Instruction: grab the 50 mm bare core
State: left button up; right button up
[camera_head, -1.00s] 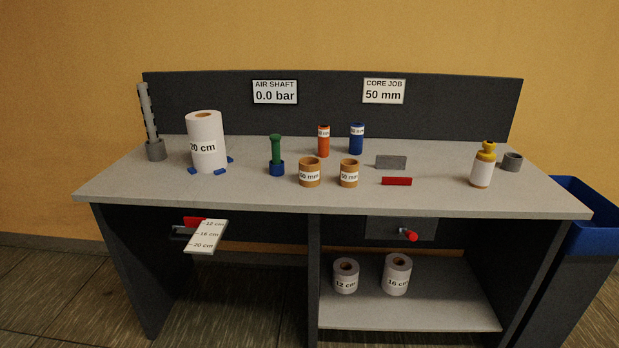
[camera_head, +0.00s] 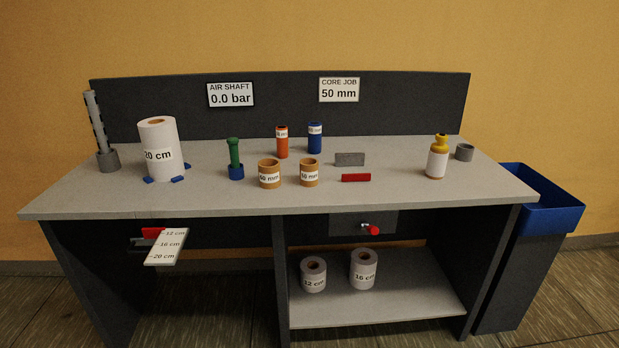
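Two short brown cardboard cores stand upright side by side near the front middle of the bench (camera_head: 95,200). The left core (camera_head: 269,181) is slightly wider, and the right core (camera_head: 309,181) is slightly narrower. Each has a white label ending in "mm"; the first digits are too small to read surely, so I cannot tell from the labels which is 50 mm. A sign (camera_head: 339,90) on the back panel reads "CORE JOB 50 mm". Neither of my grippers is in view.
Behind the cores stand an orange cylinder (camera_head: 282,142) and a blue cylinder (camera_head: 315,138). A green-handled tool (camera_head: 235,154) stands left, a red block (camera_head: 356,178) lies right. A white 20 cm roll (camera_head: 158,135) and a yellow-topped bottle (camera_head: 437,162) stand farther out.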

aim_at(308, 166)
jog(key=i+l, duration=0.2)
jog(key=l, duration=0.15)
jog(key=i+l, duration=0.2)
jog(key=l, duration=0.2)
jog(key=i+l+u, duration=0.1)
jog(key=i+l, duration=0.2)
jog(key=l, duration=0.25)
jog(key=i+l+u, duration=0.15)
jog(key=l, duration=0.1)
